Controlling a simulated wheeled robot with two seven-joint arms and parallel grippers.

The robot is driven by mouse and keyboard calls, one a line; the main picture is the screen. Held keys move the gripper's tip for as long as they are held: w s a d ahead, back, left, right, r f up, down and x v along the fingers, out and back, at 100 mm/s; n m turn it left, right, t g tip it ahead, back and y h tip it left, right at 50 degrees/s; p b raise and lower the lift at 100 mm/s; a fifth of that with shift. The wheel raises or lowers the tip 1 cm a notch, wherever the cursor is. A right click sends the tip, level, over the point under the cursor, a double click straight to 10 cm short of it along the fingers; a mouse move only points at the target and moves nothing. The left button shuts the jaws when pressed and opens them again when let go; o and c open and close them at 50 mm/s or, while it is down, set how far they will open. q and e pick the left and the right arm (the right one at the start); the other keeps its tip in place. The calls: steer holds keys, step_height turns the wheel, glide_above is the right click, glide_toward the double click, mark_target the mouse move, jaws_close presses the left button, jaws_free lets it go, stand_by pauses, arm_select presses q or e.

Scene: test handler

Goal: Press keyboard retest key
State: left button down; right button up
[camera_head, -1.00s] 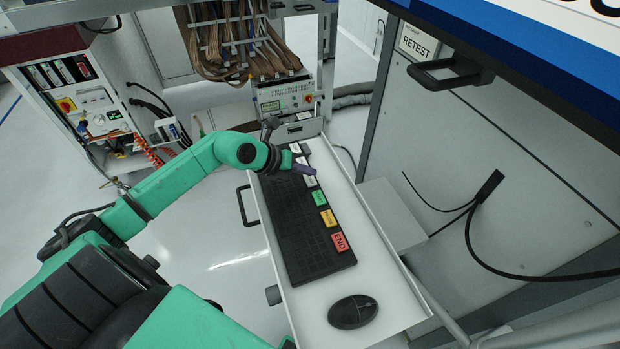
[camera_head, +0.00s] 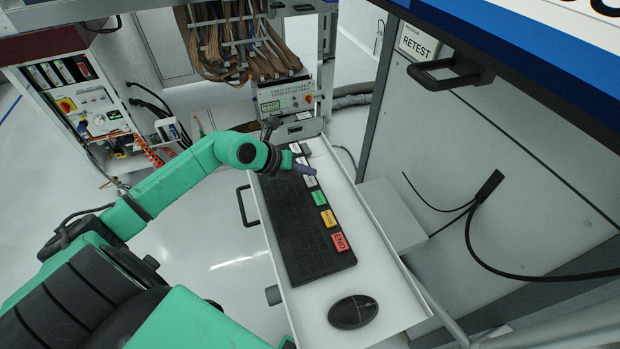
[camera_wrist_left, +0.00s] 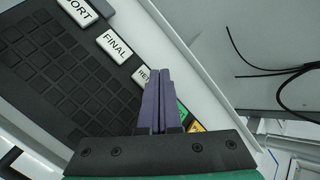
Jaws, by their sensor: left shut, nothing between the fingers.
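The black keyboard (camera_head: 283,225) lies on a white pull-out tray, with a column of labelled keys along its right edge. My left gripper (camera_head: 305,168) is shut and empty over the upper part of that column. In the left wrist view its purple fingertips (camera_wrist_left: 157,75) are together beside a white key starting "RET" (camera_wrist_left: 142,77), which they partly cover. I cannot tell whether they touch it. White keys marked "FINAL" (camera_wrist_left: 114,44) and ending in "ORT" (camera_wrist_left: 78,10) lie further up. Green (camera_head: 319,198), yellow (camera_head: 328,219) and red "END" (camera_head: 340,242) keys lie below. My right gripper is not in view.
A black mouse (camera_head: 352,312) rests on the white tray (camera_head: 376,262) in front of the keyboard. Black cables (camera_head: 484,190) hang there.

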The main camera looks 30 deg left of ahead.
mark_target(307, 181)
arm_select(q)
steer(key=shift+f+b, duration=0.3)
steer(key=shift+f, duration=0.1)
steer(key=shift+f+b, duration=0.3)
steer(key=shift+f, duration=0.15)
stand_by(0.6)
steer(key=shift+r, duration=0.15)
steer(key=shift+r+p, duration=0.7)
steer(key=shift+p, duration=0.05)
step_height(307, 181, up, 5)
steer(key=p, duration=0.4)
steer(key=shift+r, duration=0.1)
